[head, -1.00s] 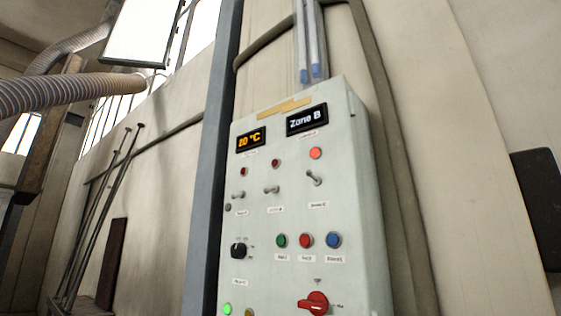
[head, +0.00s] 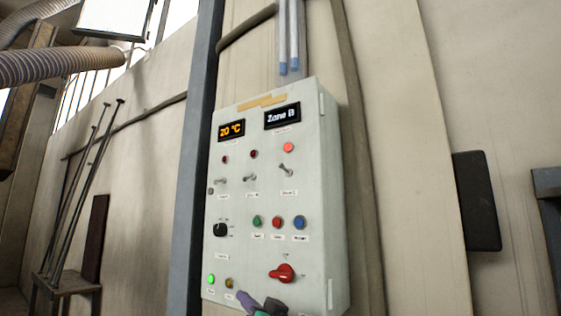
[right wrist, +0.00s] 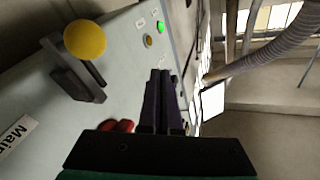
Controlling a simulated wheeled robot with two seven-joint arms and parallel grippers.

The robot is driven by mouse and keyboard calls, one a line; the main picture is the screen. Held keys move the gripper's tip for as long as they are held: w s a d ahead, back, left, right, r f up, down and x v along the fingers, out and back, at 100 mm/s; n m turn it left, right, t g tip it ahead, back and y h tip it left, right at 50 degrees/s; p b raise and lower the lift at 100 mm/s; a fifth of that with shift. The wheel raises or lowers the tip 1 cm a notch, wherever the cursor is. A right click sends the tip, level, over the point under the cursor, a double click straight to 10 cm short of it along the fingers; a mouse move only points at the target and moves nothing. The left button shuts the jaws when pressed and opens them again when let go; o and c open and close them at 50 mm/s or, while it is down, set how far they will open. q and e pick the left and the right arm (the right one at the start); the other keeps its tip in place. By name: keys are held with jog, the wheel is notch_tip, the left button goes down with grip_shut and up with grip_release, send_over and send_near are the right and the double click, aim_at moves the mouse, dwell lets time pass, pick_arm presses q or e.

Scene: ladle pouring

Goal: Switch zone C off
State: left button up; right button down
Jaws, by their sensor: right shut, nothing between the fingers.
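The pale grey control panel (head: 322,200) hangs on the wall in the head view. Its right-hand toggle switch (head: 286,169) sits under a lit red lamp (head: 288,147) and is tilted differently from the left toggle (head: 221,181) and middle toggle (head: 250,178), whose lamps are dark. The switch labels are too small to read surely. The right display (head: 282,116) seems to read "Zone B"; the left display (head: 231,129) reads "20 °C". My right gripper (head: 243,297) is shut and empty, low in front of the panel; its fingers also fill the middle of the right wrist view (right wrist: 163,100).
A red rotary knob (head: 281,273), black selector (head: 220,230) and green (head: 257,222), red (head: 277,222) and blue (head: 299,222) buttons are lower on the panel. In the right wrist view a yellow-knobbed lever (right wrist: 85,39) stands out near a "Main" label (right wrist: 14,143).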

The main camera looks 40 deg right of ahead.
jog(key=s+d+r+m+t+h, duration=0.1)
jog(key=s+d+r+m+t, duration=0.15)
jog(key=r, duration=0.55)
jog(key=s+d+r+m+t+h, duration=0.1)
jog(key=s+r, duration=0.3)
jog(key=r, duration=0.3)
jog(key=m+t+h, duration=0.2)
send_near(289, 164)
jog(key=w+r+p, duration=0.1)
jog(key=r+p, duration=0.1)
jog(key=w+r+p, duration=0.1)
jog(key=w+p, duration=0.1)
jog(key=w+r+p, duration=0.1)
jog(key=r+p, duration=0.1)
jog(key=p, duration=0.1)
jog(key=shift+w+a+r, duration=0.25)
jog(key=shift+a+r, duration=0.1)
pick_arm(q)
notch_tip(289, 164, up, 7)
jog(key=shift+w+d, duration=0.1)
jog(key=shift+w, duration=0.05)
pick_arm(e)
jog(key=shift+f, duration=0.1)
pick_arm(q)
jog(key=shift+f+b, duration=0.4)
jog(key=shift+b, duration=0.05)
pick_arm(e)
jog(key=shift+f+n+t+y, duration=0.15)
jog(key=shift+n+t+y, duration=0.4)
jog(key=shift+n+y, duration=0.2)
